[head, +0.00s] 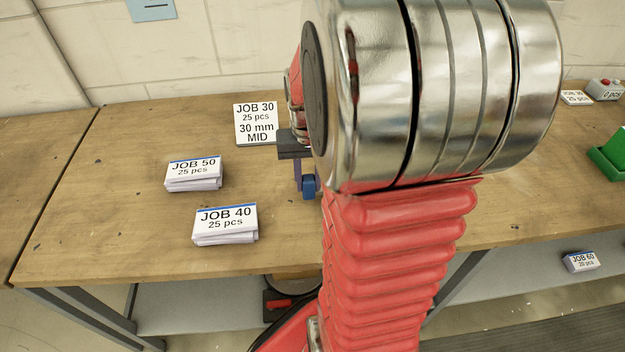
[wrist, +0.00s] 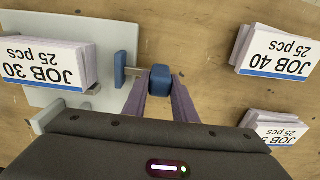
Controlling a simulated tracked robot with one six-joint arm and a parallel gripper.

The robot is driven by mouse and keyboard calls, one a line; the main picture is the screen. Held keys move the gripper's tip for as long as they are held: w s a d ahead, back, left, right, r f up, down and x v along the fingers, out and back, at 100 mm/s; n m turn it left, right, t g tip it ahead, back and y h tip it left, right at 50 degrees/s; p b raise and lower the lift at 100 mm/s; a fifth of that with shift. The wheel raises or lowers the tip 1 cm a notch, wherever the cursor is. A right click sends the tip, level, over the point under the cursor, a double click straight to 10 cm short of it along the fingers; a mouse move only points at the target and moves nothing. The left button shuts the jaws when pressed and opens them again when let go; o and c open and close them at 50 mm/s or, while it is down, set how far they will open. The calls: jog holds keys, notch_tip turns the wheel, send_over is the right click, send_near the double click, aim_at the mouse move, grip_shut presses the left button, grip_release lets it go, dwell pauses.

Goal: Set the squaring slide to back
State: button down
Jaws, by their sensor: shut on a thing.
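A blue knob (wrist: 160,78) sits between the tips of my gripper (wrist: 159,88) in the wrist view. A short pale rod joins it to an upright blue block (wrist: 126,68) at the edge of a pale grey plate (wrist: 118,38); these look like parts of the squaring slide. My gripper is shut on the knob. In the head view my gripper (head: 305,180) points down to the table with the blue knob (head: 309,186) at its tips. My arm hides the plate and most of the slide there, so its position marks cannot be read.
A JOB 30 stack (wrist: 45,62) lies on the plate. A white JOB 30 card (head: 256,124) reads "30 mm MID". JOB 50 (head: 193,175) and JOB 40 (head: 225,225) stacks lie on the wooden table (head: 120,235) to the left. A green tray (head: 609,160) is at the right.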

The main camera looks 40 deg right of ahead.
jog(key=shift+w+a, duration=0.25)
jog(key=shift+a, duration=0.05)
jog(key=c, duration=1.4)
grip_release()
jog(key=shift+s, duration=0.1)
jog(key=shift+c, duration=0.2)
jog(key=shift+r, duration=0.15)
notch_tip(320, 180, up, 14)
jog(key=shift+f, duration=0.25)
jog(key=shift+d, duration=0.1)
